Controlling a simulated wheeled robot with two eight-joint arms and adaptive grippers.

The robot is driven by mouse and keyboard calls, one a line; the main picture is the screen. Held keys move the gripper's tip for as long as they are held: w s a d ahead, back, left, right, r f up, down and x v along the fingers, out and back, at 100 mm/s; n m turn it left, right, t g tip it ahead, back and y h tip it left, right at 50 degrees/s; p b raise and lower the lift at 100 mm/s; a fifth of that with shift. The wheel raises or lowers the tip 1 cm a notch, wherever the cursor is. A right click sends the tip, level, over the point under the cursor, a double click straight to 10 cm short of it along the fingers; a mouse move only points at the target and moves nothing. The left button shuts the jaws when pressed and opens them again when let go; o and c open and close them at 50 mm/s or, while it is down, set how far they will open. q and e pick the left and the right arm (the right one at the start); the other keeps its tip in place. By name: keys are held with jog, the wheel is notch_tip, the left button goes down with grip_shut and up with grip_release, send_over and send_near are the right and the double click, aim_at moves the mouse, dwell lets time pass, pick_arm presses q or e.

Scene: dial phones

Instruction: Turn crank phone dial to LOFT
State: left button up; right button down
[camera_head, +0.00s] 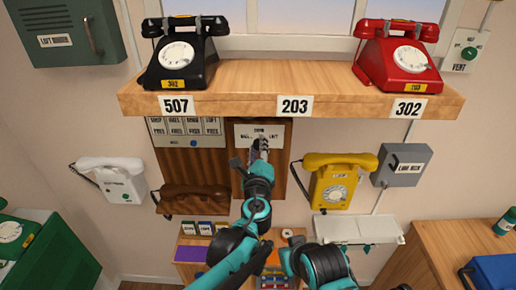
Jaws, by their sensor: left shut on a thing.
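The crank phone is a brown wooden wall unit (278,165) below the shelf in the middle. A pale label plate (243,133) with small dark lettering is at its top. The wording is too small to read surely. My left gripper (260,147) reaches up in front of this unit, just under the plate. It is shut on a small part there, which appears to be the dial; the fingers hide the dial and where it points. My right arm shows at the bottom centre, but I make out no right gripper.
A wooden shelf (330,99) overhangs the unit, bearing a black phone (180,56) and a red phone (401,57). A brown handset (194,198) hangs to the left, a yellow phone (334,183) to the right. A white wall phone (117,180) is farther left.

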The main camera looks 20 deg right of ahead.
pick_arm(q)
jog(key=o, duration=1.2)
jog(key=shift+c, duration=0.2)
jog(key=shift+s, duration=0.15)
jog(key=v, duration=1.2)
